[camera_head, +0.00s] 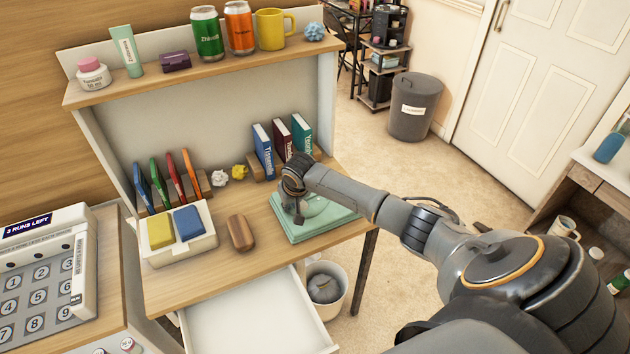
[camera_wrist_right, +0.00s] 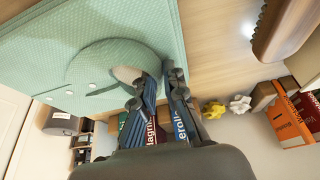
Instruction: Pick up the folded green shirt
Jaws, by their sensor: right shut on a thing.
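The folded green shirt (camera_head: 318,228) lies flat on the right part of the wooden desk top in the head view. It fills the upper left of the right wrist view (camera_wrist_right: 50,62). My right gripper (camera_head: 299,217) points down onto the shirt, and its dark fingers (camera_wrist_right: 160,78) are shut on cloth at a raised fold. The wrist and arm hide part of the shirt in the head view. I cannot see any clear gap between shirt and desk. My left gripper is not in view.
A white drawer (camera_head: 250,325) is open below. A white bin (camera_head: 325,288) stands under the desk.

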